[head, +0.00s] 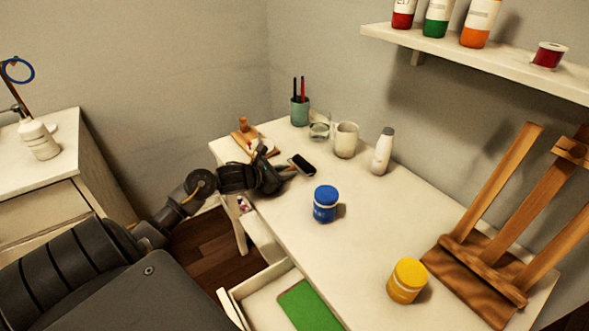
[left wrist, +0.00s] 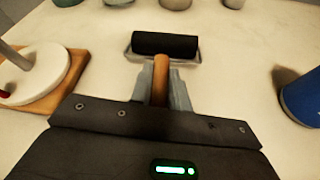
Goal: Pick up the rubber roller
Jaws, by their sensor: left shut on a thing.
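The rubber roller has a black cylinder, a metal frame and a wooden handle. In the head view the rubber roller (head: 301,164) is at the far left part of the white table, beyond my left gripper (head: 285,172). In the left wrist view the rubber roller (left wrist: 165,45) points away from me, and my left gripper (left wrist: 162,92) is shut on its wooden handle. The roller is at or just above the tabletop; I cannot tell whether it touches. My right gripper is in neither view.
A blue paint jar (head: 325,204) stands right of the gripper. A wooden board (head: 240,143) with a white disc lies left. Behind are a pen cup (head: 300,111), a glass (head: 319,126), a mug (head: 346,140) and a white bottle (head: 383,152). A yellow jar (head: 407,281) and easel (head: 480,270) stand nearer.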

